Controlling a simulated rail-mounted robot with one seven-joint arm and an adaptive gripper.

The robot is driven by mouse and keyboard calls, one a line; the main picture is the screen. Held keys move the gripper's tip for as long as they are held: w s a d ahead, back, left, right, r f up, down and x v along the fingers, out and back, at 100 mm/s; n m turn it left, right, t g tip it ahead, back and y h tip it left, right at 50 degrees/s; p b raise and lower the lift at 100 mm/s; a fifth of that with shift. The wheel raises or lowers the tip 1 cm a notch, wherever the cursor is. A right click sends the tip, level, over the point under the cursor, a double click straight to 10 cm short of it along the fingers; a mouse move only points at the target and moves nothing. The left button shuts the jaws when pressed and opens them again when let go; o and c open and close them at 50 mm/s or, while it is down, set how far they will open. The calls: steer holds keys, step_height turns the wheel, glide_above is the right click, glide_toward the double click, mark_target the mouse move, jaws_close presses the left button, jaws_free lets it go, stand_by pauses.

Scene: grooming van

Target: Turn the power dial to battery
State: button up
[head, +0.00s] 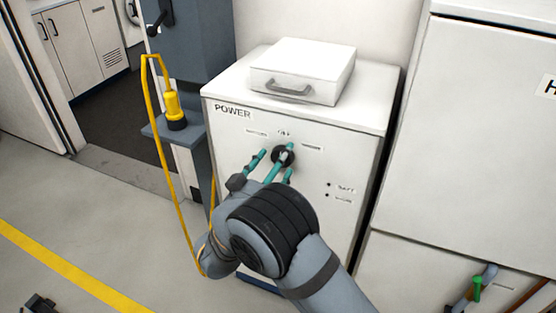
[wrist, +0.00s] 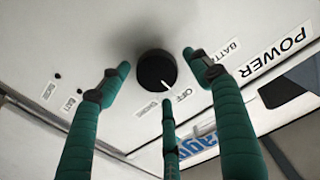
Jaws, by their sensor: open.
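The power dial (head: 283,155) is a round black knob on the front of the white POWER cabinet (head: 232,135). In the wrist view the dial (wrist: 155,68) shows a white pointer mark directed toward the OFF label (wrist: 182,96). The battery label (wrist: 228,49) is on the POWER-sign side of OFF, and a third label (wrist: 147,108) is on the other side. My gripper (head: 274,162) has teal fingers spread open around the dial. In the wrist view my gripper (wrist: 158,76) has fingertips on several sides of the dial, apparently without gripping it. Contact cannot be told.
A white case (head: 303,70) with a grey handle sits on the cabinet. A yellow cable (head: 160,140) hangs at its left near a yellow-and-black plug (head: 174,108). Two small labelled indicators (head: 329,190) are right of the dial. A large white unit (head: 470,130) stands right.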

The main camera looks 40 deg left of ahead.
steer(key=shift+w, duration=0.1)
steer(key=shift+c, duration=1.1)
steer(key=shift+a+r, duration=0.1)
steer(key=c, duration=0.8)
steer(key=shift+r, duration=0.1)
steer(key=shift+c, duration=0.3)
